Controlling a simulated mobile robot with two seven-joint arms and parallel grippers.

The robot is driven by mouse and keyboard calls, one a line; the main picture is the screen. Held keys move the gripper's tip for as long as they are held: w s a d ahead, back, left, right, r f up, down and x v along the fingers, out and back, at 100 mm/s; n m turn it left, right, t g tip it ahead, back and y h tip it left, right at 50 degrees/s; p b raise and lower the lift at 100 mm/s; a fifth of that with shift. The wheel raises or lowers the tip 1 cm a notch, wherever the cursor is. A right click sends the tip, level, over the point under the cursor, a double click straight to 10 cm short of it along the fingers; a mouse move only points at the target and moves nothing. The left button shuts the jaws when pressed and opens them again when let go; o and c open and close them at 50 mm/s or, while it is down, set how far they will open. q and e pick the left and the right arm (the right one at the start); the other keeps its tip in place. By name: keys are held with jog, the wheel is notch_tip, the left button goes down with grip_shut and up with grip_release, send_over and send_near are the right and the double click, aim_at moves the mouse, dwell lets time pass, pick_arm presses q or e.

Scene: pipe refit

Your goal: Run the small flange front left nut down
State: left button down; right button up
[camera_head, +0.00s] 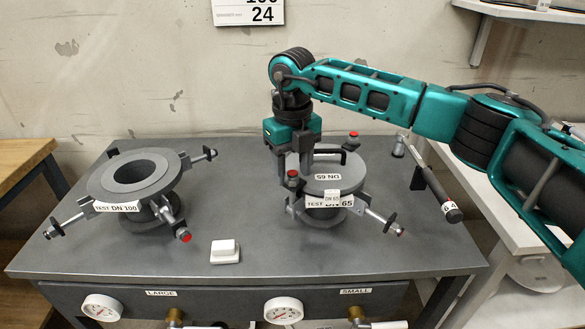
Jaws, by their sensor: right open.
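The small flange (322,203), labelled DN 65, stands on the right of the bench with a round lid (335,183) on it. Its front left bolt stands upright at the lid's left edge, topped by a red-capped nut (292,174). The front right bolt (385,220) is swung outward. My right gripper (304,166) points down just behind and beside the front left nut; it is open, and contact with the nut cannot be told. My left gripper is out of view.
The large flange (135,180), labelled DN 100, is uncovered at left with its bolts swung out. A white block (225,251) lies at the front middle. A dark-handled tool (440,190) lies at the bench's right edge. Gauges (283,310) sit on the front panel. The bench middle is clear.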

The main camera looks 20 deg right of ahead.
notch_tip(320, 180, up, 12)
jog(key=shift+r+p, duration=0.2)
jog(key=shift+p, duration=0.2)
